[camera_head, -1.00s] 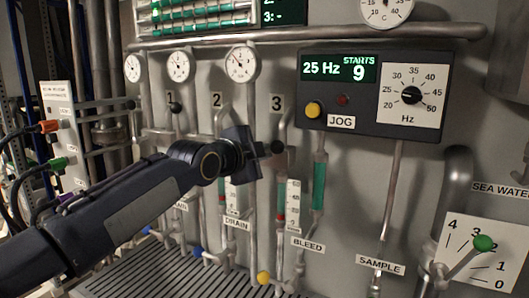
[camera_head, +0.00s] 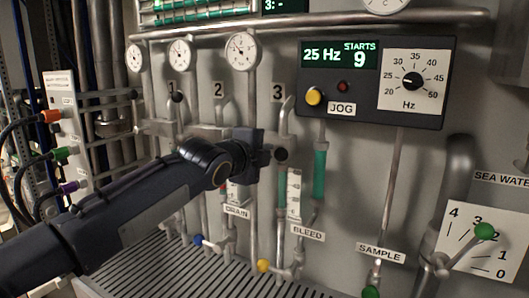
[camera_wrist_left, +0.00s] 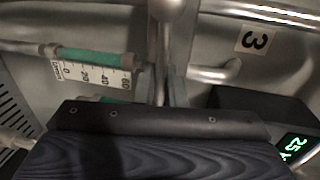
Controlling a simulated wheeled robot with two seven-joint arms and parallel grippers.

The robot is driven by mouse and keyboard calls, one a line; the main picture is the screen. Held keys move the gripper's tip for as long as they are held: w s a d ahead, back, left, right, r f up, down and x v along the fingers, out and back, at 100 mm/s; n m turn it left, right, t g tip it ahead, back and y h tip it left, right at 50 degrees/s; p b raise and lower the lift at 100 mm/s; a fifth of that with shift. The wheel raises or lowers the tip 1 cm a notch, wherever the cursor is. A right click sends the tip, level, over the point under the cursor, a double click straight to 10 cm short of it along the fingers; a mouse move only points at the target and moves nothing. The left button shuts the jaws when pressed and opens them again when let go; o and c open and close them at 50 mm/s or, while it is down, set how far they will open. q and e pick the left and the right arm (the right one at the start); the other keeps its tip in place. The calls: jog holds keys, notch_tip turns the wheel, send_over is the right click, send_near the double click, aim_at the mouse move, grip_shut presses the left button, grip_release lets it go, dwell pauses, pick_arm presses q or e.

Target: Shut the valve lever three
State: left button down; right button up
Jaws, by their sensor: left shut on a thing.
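My right gripper is not in view.
The control box with JOG button (camera_head: 314,96) is close on the right. Blue (camera_head: 198,240) and yellow (camera_head: 263,266) knobs are below. A horizontal pipe (camera_head: 330,20) crosses above.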

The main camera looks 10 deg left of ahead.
pick_arm(q)
jog(key=shift+f, duration=0.2)
jog(key=c, duration=1.6)
grip_release()
jog(key=shift+c, duration=0.2)
jog(key=shift+r, duration=0.1)
jog(key=b+v, duration=0.1)
jog(key=v, duration=0.6)
jog(key=shift+s, duration=0.4)
jog(key=shift+a, duration=0.1)
